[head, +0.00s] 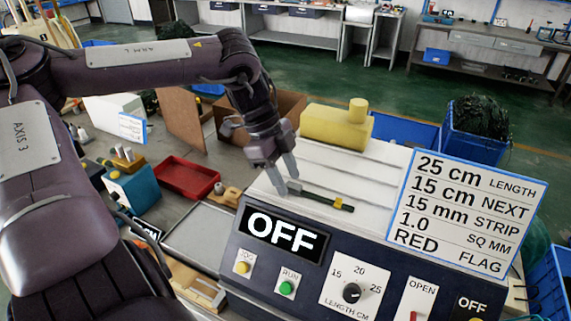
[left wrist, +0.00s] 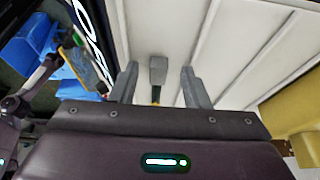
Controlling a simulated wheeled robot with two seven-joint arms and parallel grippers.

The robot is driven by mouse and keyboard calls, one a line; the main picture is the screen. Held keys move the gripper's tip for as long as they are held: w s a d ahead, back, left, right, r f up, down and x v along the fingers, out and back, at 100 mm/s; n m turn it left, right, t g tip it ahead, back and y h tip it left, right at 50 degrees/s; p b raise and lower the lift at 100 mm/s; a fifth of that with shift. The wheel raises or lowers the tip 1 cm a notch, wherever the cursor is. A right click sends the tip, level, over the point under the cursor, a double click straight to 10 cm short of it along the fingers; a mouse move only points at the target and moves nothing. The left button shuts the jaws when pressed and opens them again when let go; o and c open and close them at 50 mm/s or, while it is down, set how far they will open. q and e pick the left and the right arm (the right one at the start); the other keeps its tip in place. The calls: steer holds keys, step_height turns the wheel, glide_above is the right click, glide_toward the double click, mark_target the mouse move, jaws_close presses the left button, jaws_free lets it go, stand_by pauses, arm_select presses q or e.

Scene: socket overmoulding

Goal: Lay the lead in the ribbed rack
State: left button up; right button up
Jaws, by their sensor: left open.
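The ribbed rack (head: 365,168) is the white, ridged top of the machine. A thin dark lead (head: 318,198), with a yellow-green part near its right end, lies on the rack's front strip, behind the OFF display. My left gripper (head: 284,181) is open at the lead's left end, low over the rack. In the left wrist view, a grey block-like end of the lead (left wrist: 158,70) shows between the two open fingers (left wrist: 160,85), with a visible gap on each side. The rest of the lead is mostly hidden below the gripper body.
A yellow block-shaped thing (head: 337,127) stands at the rack's back. A sign board (head: 467,213) stands at its right. A red tray (head: 186,178), a teal box (head: 131,186) and a brown carton (head: 283,110) are left of and behind the machine. A blue crate (head: 470,140) stands beyond.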

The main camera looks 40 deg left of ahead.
arm_select(q)
steer(key=w+b+v, duration=0.1)
steer(key=v, duration=0.6)
steer(key=shift+s+r, duration=0.4)
steer(key=shift+s, duration=0.15)
